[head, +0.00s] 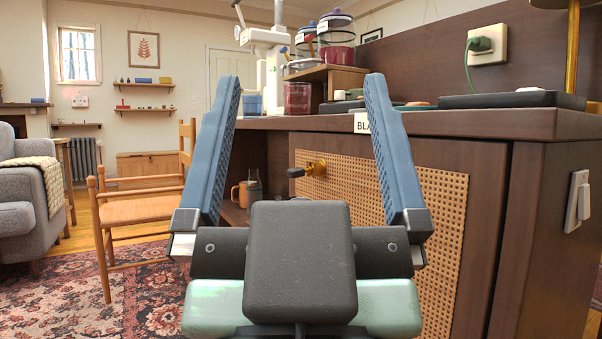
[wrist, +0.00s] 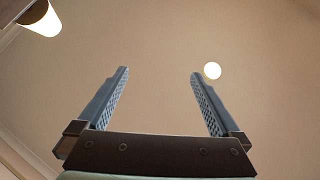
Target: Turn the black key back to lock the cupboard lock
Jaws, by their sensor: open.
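The black key (head: 296,172) sticks out from the brass lock (head: 316,168) on the cupboard's woven cane door (head: 440,215). Its bow points left in the head view. My gripper (head: 295,85) is open and empty, with its blue fingers pointing up and spread wide. In the head view the key shows between the fingers, beyond them and apart from them. The wrist view shows my gripper (wrist: 158,72) against the bare ceiling, with no key or lock in sight. The lower part of the door is partly hidden behind my gripper.
The counter top (head: 480,122) overhangs the door and carries jars, a black flat box (head: 512,99) and a label. An orange mug (head: 246,192) stands in the open shelf left of the door. A wooden chair (head: 145,190) and a grey armchair (head: 32,195) stand at left.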

